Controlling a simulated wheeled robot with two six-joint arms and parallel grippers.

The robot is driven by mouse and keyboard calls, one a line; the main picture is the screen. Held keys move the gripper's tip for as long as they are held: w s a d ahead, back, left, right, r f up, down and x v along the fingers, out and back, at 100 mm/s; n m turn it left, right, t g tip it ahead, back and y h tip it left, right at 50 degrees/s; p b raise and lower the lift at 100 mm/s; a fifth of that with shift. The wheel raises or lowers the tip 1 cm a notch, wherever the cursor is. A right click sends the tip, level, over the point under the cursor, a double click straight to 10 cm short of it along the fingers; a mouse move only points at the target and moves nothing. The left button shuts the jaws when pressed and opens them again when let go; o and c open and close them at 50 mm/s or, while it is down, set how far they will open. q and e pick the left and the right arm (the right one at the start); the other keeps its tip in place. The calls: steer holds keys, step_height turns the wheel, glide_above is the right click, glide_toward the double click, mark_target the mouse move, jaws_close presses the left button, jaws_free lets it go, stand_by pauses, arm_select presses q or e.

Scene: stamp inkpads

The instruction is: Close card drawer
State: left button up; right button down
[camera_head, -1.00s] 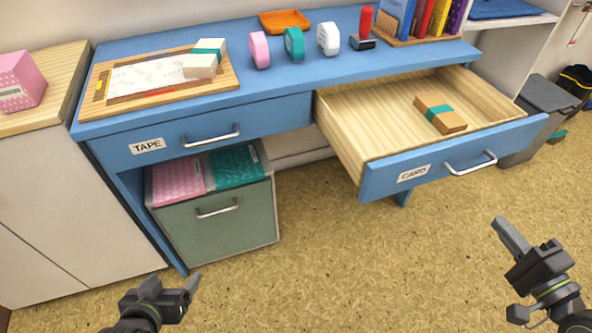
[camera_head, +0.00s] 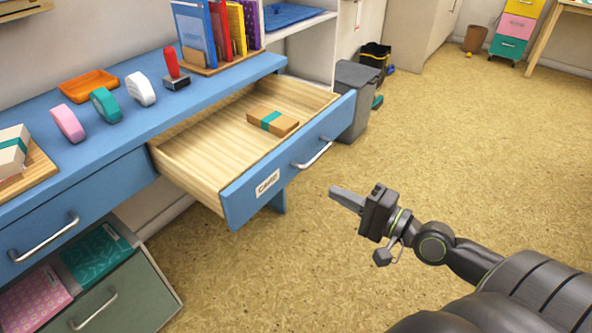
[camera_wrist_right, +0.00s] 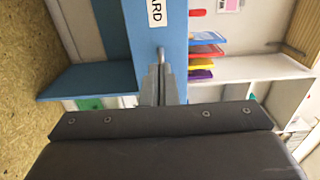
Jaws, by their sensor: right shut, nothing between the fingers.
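The card drawer (camera_head: 240,190) is pulled out of the blue desk, its front labelled "CARD" and fitted with a silver handle (camera_head: 313,154). A brown card bundle with a teal band (camera_head: 273,121) lies inside it. My right gripper (camera_head: 345,198) is shut and empty, in front of the drawer front and to the right of it, apart from it in the head view. In the right wrist view the shut fingers (camera_wrist_right: 160,85) point at the blue drawer front (camera_wrist_right: 160,40), near the handle's end (camera_wrist_right: 161,55). My left gripper is not in view.
The blue desktop (camera_head: 140,125) carries tape rolls, an orange tray (camera_head: 88,87), a red-handled stamp (camera_head: 173,68) and upright books. A grey bin (camera_head: 355,95) stands beyond the drawer's far end. The floor in front is clear.

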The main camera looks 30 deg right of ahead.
mark_target(285, 167)
steer(key=p+x, duration=0.1)
steer(key=x, duration=0.9)
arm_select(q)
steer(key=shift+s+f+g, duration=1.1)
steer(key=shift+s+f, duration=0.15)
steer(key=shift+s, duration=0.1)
arm_select(e)
steer(key=shift+w+a, duration=0.2)
steer(key=shift+w, duration=0.45)
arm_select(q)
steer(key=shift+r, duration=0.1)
arm_select(e)
steer(key=shift+w, duration=0.1)
